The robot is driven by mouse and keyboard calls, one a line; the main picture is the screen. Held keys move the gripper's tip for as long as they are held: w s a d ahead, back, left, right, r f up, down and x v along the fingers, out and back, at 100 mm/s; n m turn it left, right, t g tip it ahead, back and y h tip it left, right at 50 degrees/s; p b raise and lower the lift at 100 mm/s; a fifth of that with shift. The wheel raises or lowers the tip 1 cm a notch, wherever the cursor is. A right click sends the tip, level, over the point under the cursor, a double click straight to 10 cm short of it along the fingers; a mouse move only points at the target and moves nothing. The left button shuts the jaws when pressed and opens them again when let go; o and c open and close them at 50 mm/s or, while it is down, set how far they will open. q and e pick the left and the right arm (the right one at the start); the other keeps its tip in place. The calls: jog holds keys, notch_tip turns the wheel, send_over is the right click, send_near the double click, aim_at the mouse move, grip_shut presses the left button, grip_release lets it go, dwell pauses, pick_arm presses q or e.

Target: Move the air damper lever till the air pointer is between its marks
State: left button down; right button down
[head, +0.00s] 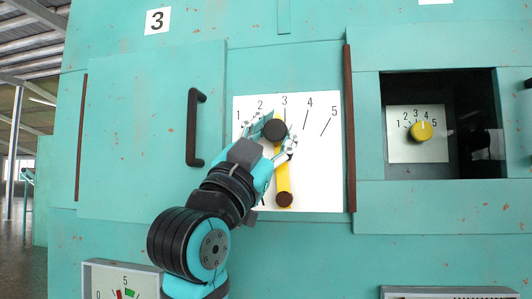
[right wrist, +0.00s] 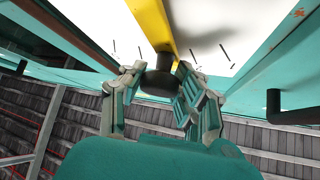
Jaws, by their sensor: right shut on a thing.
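The lever (head: 283,178) is a yellow bar on a white plate (head: 320,170) numbered 1 to 5. It turns on a brown pivot at the bottom and leans slightly left, its top between marks 2 and 3, nearer 3. Its black knob (head: 275,130) is between the fingers of my right gripper (head: 278,131), which is shut on it. The right wrist view shows the knob (right wrist: 160,82) between both fingers (right wrist: 156,92). A gauge (head: 90,272) at the lower left shows a green and a red piece; its lower part is cut off, so I cannot tell its pointer's place. My left gripper is out of view.
A black door handle (head: 191,128) stands out left of the plate, close to my right arm. Another gauge (head: 450,292) is cut off at the lower right.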

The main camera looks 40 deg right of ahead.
jog(key=c, duration=0.9)
grip_release()
jog(key=shift+s+d, duration=0.1)
jog(key=shift+s, duration=0.1)
jog(key=shift+o, duration=0.2)
jog(key=shift+w, duration=0.1)
jog(key=shift+a+f, duration=0.2)
jog(key=shift+a, duration=0.1)
jog(key=v, duration=1.1)
jog(key=shift+a, duration=0.15)
